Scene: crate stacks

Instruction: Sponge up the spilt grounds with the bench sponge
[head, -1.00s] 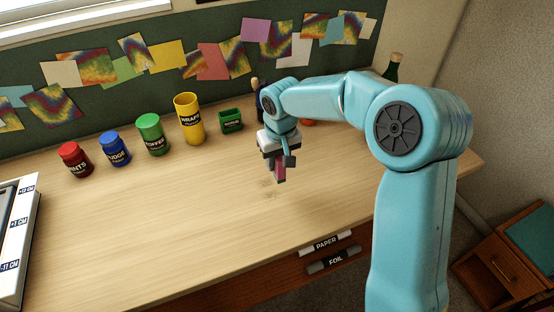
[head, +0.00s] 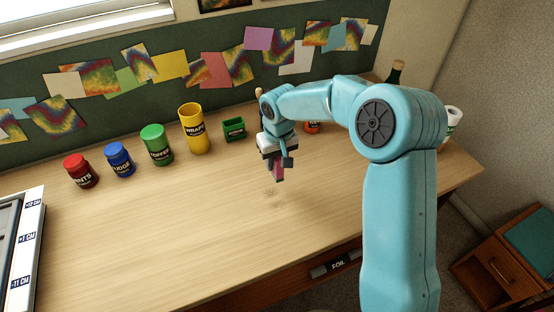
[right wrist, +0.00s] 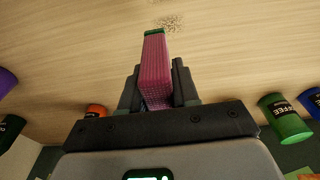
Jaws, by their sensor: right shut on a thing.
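My right gripper (head: 277,172) is shut on a pink sponge (right wrist: 155,72) with a dark green end. The sponge also shows between the fingers in the head view (head: 279,165). The gripper holds it above the wooden bench (head: 190,225), apart from the top as far as I can tell. The spilt grounds (right wrist: 170,22) are a small scatter of dark specks just beyond the sponge's green end in the right wrist view. In the head view they are a faint patch (head: 270,191) just below the gripper. My left gripper is in neither view.
Red (head: 82,171), blue (head: 120,159), green (head: 157,145) and yellow (head: 193,128) canisters stand along the back. A small green box (head: 234,129) and an orange item (head: 312,127) are behind the gripper. A dark bottle (head: 396,73) stands back right.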

